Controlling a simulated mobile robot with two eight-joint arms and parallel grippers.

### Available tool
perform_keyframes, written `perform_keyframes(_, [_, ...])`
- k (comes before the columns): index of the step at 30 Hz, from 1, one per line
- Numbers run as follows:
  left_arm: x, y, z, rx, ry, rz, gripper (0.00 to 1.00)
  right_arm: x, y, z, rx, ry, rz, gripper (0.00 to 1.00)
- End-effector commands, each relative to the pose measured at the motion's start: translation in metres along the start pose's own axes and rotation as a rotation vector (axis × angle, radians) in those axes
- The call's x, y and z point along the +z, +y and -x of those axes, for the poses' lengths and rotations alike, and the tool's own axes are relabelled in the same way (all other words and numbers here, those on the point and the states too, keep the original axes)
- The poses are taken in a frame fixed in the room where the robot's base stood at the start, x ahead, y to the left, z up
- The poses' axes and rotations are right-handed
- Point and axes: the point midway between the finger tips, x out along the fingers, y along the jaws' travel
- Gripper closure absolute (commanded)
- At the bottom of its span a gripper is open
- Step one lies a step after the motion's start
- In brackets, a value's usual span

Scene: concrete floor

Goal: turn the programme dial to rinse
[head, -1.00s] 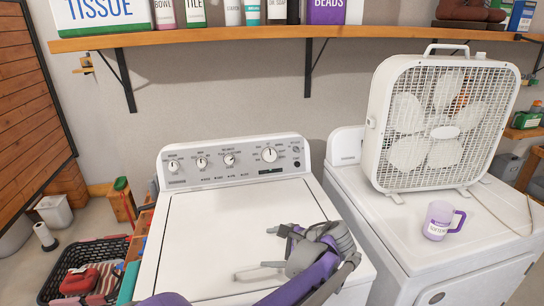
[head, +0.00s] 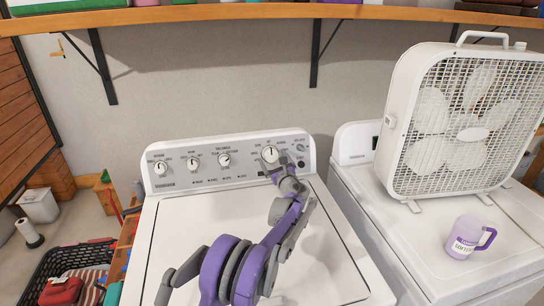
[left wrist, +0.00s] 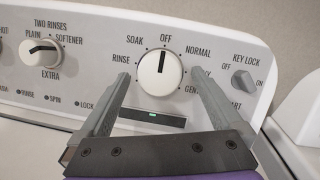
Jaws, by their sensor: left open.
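The programme dial (head: 270,153) is the large white knob at the right of the washer's control panel. In the left wrist view the dial (left wrist: 158,85) has its black pointer line straight up at OFF. RINSE is printed to its left, SOAK at its upper left and NORMAL at its upper right. My left gripper (head: 283,169) is at the panel just below the dial. In the left wrist view its open fingers (left wrist: 161,75) stand on either side of the dial, with a visible gap on each side. Whether they reach its depth is unclear. My right gripper is not in view.
A smaller softener/rinse knob (left wrist: 40,52) is left of the dial, and a key lock knob (left wrist: 244,82) is to its right. A box fan (head: 455,130) and a purple mug (head: 464,238) stand on the neighbouring machine. A shelf (head: 200,14) runs above the panel.

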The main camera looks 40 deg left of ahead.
Motion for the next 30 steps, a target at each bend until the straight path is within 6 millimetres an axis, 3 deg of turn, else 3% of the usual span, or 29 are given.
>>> perform_keyframes(6, [0.000,0.000,-0.018,0.000,0.000,0.001,0.00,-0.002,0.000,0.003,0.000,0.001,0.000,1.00])
perform_keyframes(14, [0.000,0.000,-0.019,-0.001,0.001,0.001,0.00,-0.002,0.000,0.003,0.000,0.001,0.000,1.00])
perform_keyframes(28, [0.000,0.000,-0.018,0.000,0.001,0.002,0.81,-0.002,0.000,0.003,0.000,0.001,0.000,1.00])
perform_keyframes(30, [0.000,0.000,-0.018,0.000,0.001,0.002,0.86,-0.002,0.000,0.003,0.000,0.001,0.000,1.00])
